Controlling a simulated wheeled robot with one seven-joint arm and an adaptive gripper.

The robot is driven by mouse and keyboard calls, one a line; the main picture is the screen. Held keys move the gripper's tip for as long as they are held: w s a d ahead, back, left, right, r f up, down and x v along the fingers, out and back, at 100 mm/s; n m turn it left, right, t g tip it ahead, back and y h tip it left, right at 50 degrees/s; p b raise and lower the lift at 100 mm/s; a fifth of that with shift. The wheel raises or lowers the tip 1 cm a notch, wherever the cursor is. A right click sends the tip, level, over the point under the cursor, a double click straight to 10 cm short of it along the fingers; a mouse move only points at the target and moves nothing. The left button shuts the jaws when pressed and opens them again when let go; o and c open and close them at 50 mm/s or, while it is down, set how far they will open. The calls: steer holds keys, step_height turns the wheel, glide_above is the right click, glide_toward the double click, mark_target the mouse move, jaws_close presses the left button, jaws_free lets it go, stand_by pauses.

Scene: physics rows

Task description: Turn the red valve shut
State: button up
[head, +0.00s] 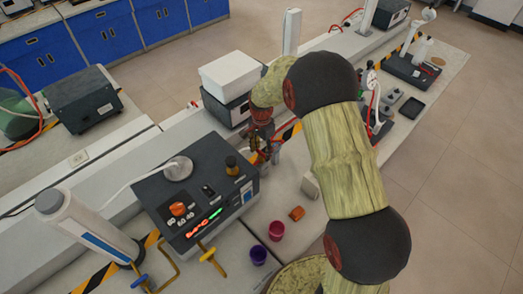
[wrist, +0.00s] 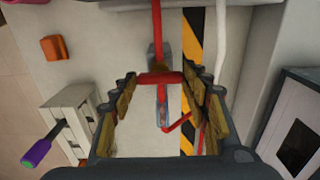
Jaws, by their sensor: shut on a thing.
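The red valve handle (wrist: 160,78) shows in the wrist view as a short red bar lying crosswise between my fingers. It sits on a grey metal fitting, with red pipe running above it and a bent red piece below. My gripper (wrist: 158,84) has one finger at each end of the bar and is shut on it. In the head view my gripper (head: 266,148) is down at the bench behind the dark instrument box, and the valve is mostly hidden by the gripper and arm.
A dark instrument box (head: 195,190) with lit indicators stands left of my gripper, and a white box (head: 233,75) behind it.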

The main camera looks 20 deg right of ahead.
mark_target(261, 152)
steer(key=o, duration=1.2)
steer(key=shift+c, duration=0.2)
step_height(261, 152, up, 12)
stand_by(0.4)
